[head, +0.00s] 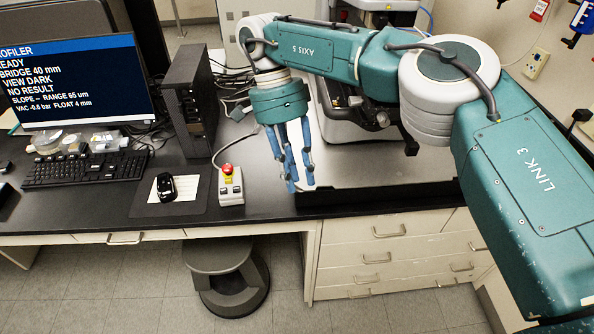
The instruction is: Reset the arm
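My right arm comes in from the right, with its teal links bent high over the bench. My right gripper (300,184) hangs from it with its blue fingers pointing down, above the front of the bench near the stylus profiler. The stylus profiler (346,127) stands on the bench behind the gripper and is partly hidden by my arm. My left gripper is not in view.
Left of the gripper are a control box with a red button (230,186), a mouse (166,187), a keyboard (85,169), a monitor (80,82) reading READY and NO RESULT, and a black computer tower (189,104). A grey stool (227,277) stands below the black bench (270,205).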

